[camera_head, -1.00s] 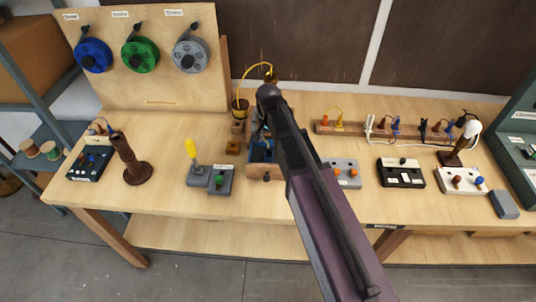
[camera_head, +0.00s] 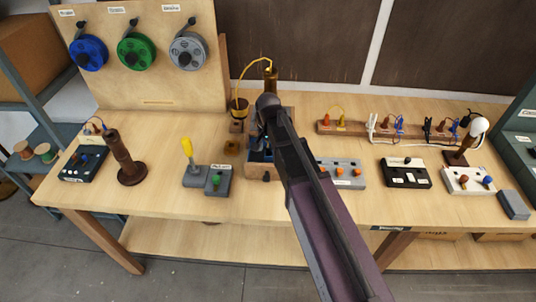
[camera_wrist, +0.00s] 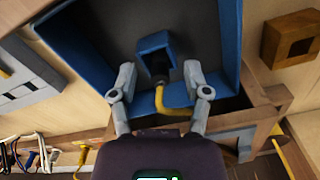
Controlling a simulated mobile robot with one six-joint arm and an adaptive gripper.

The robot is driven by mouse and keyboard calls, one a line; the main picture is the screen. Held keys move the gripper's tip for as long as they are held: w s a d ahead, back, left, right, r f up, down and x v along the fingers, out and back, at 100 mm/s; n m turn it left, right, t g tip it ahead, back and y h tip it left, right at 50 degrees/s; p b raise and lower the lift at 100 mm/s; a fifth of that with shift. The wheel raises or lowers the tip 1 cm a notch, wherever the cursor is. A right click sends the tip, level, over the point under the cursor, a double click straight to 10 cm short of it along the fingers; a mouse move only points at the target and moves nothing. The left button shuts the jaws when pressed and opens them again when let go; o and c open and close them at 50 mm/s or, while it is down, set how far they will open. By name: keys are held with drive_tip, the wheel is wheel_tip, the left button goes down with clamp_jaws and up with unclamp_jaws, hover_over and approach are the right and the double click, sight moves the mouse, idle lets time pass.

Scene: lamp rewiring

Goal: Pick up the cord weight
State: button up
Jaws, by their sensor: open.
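A small blue square block (camera_wrist: 155,48) with a dark opening stands inside a dark, blue-walled bin in the wrist view; it may be the cord weight, but I cannot tell for certain. A yellow cord (camera_wrist: 170,108) curves from a dark fitting beside it, between my fingers. My gripper (camera_wrist: 160,82) is open, with one finger on each side of the block and cord. I see no clear grip on either. In the head view the blue-lined wooden box (camera_head: 256,170) is partly hidden behind my arm, and the block and my fingertips are hidden.
A brown wooden block with a square hole (camera_wrist: 290,40) lies beside the bin. A brass cylinder (camera_head: 271,80) with a yellow cord stands behind it. Grey switch boxes (camera_head: 217,181) stand left and a plug strip (camera_head: 375,130) lies right. The front table edge is mostly clear.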

sight(268, 148)
idle(0.3)
clamp_jaws()
drive_tip(key=shift+r, duration=0.2)
wheel_tip(268, 148, up, 10)
drive_tip(key=p, duration=1)
drive_tip(key=shift+f, duration=0.2)
idle(0.6)
drive_tip(key=w+a+f+b, duration=0.1)
drive_tip(key=w+a, duration=0.1)
drive_tip(key=a, duration=0.5)
drive_tip(key=w+a+f+b, duration=0.1)
drive_tip(key=w+a, duration=0.1)
drive_tip(key=a, duration=0.4)
drive_tip(key=shift+w+a+f+b, duration=0.15)
drive_tip(key=shift+a+f+b, duration=0.15)
drive_tip(key=shift+a+b, duration=0.05)
